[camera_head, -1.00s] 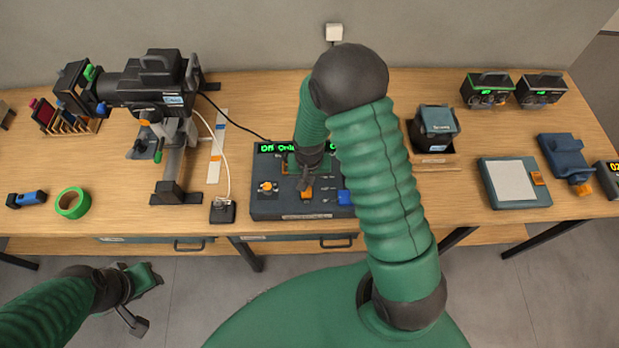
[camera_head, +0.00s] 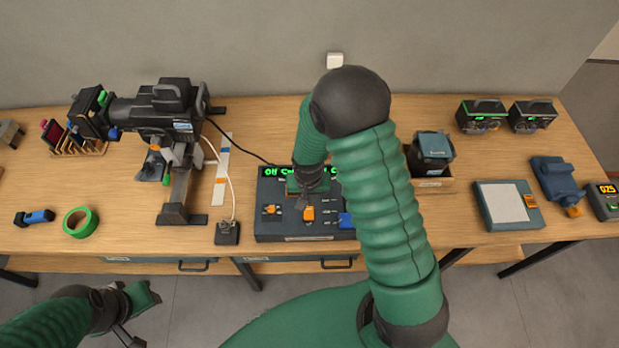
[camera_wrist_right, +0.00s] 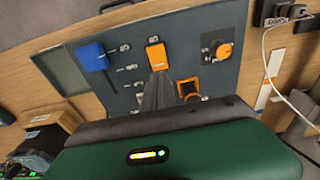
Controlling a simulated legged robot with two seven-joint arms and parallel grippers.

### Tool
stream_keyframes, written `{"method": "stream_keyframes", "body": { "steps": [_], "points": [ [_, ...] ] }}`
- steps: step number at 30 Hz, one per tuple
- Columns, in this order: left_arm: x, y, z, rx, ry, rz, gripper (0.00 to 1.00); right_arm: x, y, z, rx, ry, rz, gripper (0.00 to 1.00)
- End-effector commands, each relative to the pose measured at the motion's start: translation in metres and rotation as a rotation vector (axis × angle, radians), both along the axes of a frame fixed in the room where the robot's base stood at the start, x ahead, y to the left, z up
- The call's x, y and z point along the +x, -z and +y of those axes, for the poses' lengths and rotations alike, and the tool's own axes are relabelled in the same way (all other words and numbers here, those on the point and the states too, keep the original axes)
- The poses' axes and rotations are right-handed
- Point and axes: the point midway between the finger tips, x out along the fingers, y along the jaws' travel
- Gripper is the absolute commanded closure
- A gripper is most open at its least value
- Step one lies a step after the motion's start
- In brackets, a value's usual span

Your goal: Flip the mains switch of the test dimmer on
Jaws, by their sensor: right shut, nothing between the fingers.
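A dark blue-grey control box (camera_head: 340,233) with a green lit display (camera_head: 275,171) stands at the table's front; its label is too small to read, so I cannot tell whether it is the test dimmer. It carries an orange block (camera_head: 309,214), a blue block (camera_head: 346,220) and an orange knob (camera_head: 271,209). The right wrist view also shows an orange-framed part (camera_wrist_right: 190,88), partly covered by my gripper. My right gripper (camera_head: 301,203) is shut and empty over the box; its fingertips (camera_wrist_right: 158,80) appear just beside the orange block (camera_wrist_right: 155,55). My left gripper (camera_head: 138,312) hangs before the table, its jaws unclear.
A stage lamp (camera_head: 155,112) on a stand and a green tape roll (camera_head: 80,222) are left of the box. My right arm hides part of the box.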

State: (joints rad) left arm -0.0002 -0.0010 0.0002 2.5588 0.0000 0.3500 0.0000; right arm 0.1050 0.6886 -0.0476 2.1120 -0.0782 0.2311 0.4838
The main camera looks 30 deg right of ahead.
Motion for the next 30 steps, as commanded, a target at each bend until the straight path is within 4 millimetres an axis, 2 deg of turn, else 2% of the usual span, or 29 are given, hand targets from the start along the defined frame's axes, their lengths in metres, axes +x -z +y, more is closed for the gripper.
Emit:
{"method": "stream_keyframes", "body": {
  "steps": [1,6,12,18,28,30],
  "points": [
    [0.0,0.01,0.0,0.0,0.0,0.001,0.64,0.004,-0.01,-0.001,0.0,0.001,-0.01,1.0],
    [-0.001,0.019,0.0,0.0,-0.001,0.003,0.64,0.008,-0.05,-0.006,0.0,0.0,-0.009,1.0],
    [-0.001,0.023,0.0,0.0,0.0,0.002,0.64,0.012,-0.082,-0.008,0.001,0.001,-0.004,1.0],
    [-0.001,0.023,0.0,0.0,0.0,0.002,0.64,0.011,-0.091,-0.008,0.001,0.001,-0.002,1.0],
    [-0.001,0.023,0.0,0.0,0.0,0.002,0.64,0.011,-0.09,-0.007,0.001,0.0,-0.002,1.0],
    [-0.001,0.028,0.0,0.0,0.0,0.002,0.64,0.009,-0.087,-0.005,0.001,-0.012,-0.004,1.0]
  ]
}}
